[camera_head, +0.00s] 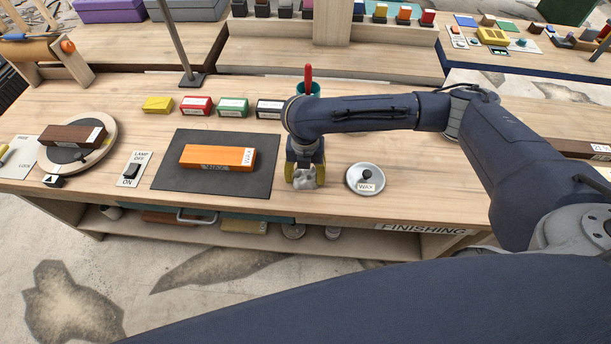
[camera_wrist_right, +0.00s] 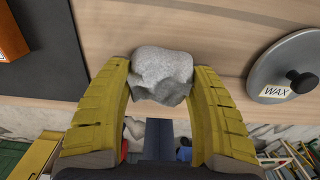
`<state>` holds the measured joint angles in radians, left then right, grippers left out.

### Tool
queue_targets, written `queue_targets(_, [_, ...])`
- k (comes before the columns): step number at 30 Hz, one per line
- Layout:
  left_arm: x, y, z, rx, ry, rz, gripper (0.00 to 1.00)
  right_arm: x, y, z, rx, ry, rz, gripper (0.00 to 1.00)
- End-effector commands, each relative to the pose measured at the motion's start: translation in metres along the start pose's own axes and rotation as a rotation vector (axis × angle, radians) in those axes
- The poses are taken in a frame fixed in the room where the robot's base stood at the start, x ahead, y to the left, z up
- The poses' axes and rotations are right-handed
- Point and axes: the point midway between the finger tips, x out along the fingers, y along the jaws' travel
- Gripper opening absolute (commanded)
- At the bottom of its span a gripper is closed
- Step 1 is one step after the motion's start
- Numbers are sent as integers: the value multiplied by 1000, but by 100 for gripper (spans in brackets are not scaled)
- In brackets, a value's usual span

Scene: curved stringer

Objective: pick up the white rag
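The white rag (camera_head: 305,182) is a small crumpled grey-white bundle near the front of the finishing bench, between the dark mat and the wax tin. My right gripper (camera_head: 305,172) points down over it, with its yellow fingers on either side. In the right wrist view, the rag (camera_wrist_right: 163,75) sits between the two fingertips of the right gripper (camera_wrist_right: 163,84), and both fingers appear to press against its sides. I cannot tell whether the rag is touching the bench top or lifted slightly. My left gripper is not in view.
A round wax tin lid (camera_head: 365,179) lies just right of the rag. An orange block (camera_head: 218,157) rests on a dark mat (camera_head: 178,180) to the left. Several coloured boxes and a teal cup (camera_head: 315,89) stand behind. The bench's front edge is close.

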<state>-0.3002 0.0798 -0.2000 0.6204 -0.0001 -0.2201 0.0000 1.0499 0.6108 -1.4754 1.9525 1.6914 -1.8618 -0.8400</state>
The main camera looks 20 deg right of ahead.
Motion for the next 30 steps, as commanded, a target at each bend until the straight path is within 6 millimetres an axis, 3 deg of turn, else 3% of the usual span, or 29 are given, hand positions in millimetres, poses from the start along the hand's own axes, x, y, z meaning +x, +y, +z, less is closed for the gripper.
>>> queue_targets(1, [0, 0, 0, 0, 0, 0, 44, 0, 0, 0, 0, 0, 0, 50])
queue_targets(6, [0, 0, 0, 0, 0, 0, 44, 0, 0, 0, 0, 0, 0, 31])
queue_targets(20, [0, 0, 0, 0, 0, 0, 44, -6, 0, 0, -1, -1, 1, 31])
queue_targets(26, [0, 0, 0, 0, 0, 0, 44, -28, 0, 1, 0, -3, 2, 31])
queue_targets(30, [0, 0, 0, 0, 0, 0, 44, -57, 0, 2, -1, -6, 2, 30])
